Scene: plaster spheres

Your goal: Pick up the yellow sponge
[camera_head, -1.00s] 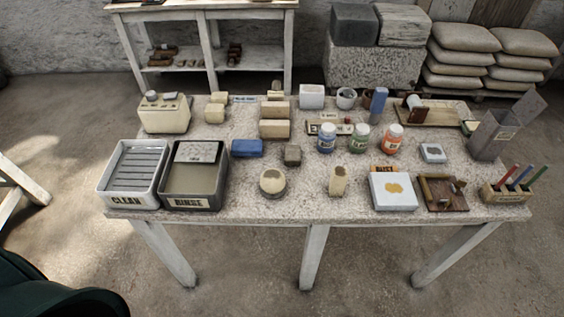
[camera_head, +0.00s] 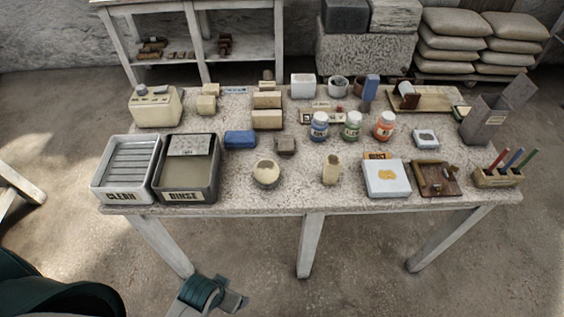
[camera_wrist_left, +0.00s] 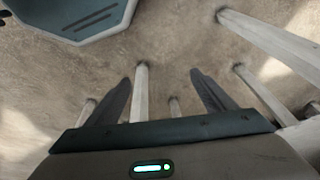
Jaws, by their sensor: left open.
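Pale yellow blocks stand on the stone-topped table in the head view: a front block (camera_head: 267,120), one behind it (camera_head: 267,100) and a smaller piece (camera_head: 206,104) to their left. I cannot tell for sure which is the yellow sponge. My left gripper (camera_wrist_left: 162,77) is open and empty in the left wrist view, over floor and table legs. In the head view, part of my left arm (camera_head: 203,292) shows at the bottom, in front of the table and apart from it. My right gripper is not in view.
Bare tabletop lies around the round piece.

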